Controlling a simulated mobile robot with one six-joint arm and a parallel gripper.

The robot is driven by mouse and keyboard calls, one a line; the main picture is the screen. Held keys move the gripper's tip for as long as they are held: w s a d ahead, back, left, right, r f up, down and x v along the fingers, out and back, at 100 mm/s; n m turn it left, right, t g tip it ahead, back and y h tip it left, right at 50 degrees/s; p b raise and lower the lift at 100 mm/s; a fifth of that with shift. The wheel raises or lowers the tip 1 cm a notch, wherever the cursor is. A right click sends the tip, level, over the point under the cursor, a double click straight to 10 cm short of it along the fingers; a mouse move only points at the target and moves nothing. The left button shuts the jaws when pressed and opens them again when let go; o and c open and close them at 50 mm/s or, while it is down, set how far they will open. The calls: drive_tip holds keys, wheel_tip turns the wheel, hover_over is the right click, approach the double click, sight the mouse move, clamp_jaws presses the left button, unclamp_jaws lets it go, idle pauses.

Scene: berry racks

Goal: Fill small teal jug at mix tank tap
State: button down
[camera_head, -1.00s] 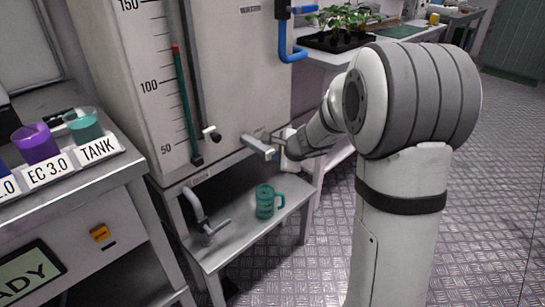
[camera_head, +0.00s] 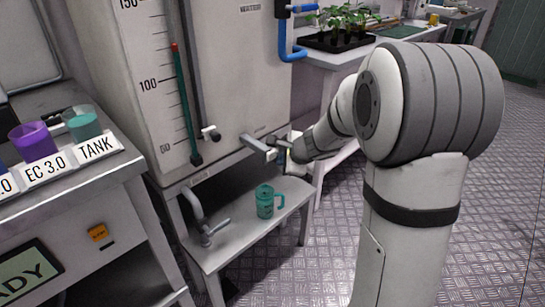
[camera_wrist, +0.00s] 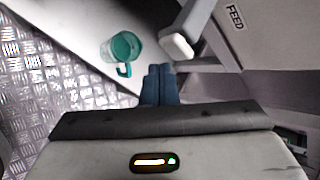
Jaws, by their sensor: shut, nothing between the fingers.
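The small teal jug (camera_head: 265,203) stands upright on the low bench under the mix tank (camera_head: 235,75), its handle to the right. In the wrist view the jug (camera_wrist: 122,47) is seen from above; I cannot tell whether it holds liquid. A grey bar-like tap part (camera_head: 258,146) juts from the tank's lower front, above the jug; it also shows in the wrist view (camera_wrist: 185,30). My gripper (camera_head: 279,150) is beside the bar's outer end. In the wrist view its fingers (camera_wrist: 158,85) are together and empty, apart from the jug and the bar.
A curved grey faucet (camera_head: 203,218) stands at the bench's left. A side table (camera_head: 70,185) on the left carries labelled cups. A plant tray (camera_head: 340,42) sits on a bench behind. Open metal floor (camera_head: 480,230) lies on the right.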

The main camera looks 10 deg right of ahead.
drive_tip(key=shift+s, duration=0.1)
drive_tip(key=s+d, duration=0.1)
drive_tip(key=s, duration=0.1)
drive_tip(key=s+d+b, duration=0.1)
drive_tip(key=d, duration=0.1)
drive_tip(key=shift+s, duration=0.4)
drive_tip(key=s+a+r+n+g+p, duration=0.25)
drive_tip(key=s+r+n+p, duration=0.55)
drive_tip(key=r+p, duration=0.4)
drive_tip(key=s+a+r+n+g+p, duration=0.25)
drive_tip(key=s+r+n+p, duration=0.35)
drive_tip(key=s+r+p, duration=0.65)
drive_tip(key=s+d+r+n+h+p, duration=0.3)
drive_tip(key=s+r+p, duration=0.3)
drive_tip(key=r, duration=0.4)
drive_tip(key=shift+d+r+n+g+h+p, duration=0.25)
drive_tip(key=shift+d+n+p, duration=0.2)
drive_tip(key=shift+n+p, duration=0.35)
drive_tip(key=shift+s+f, duration=0.1)
drive_tip(key=shift+s, duration=0.05)
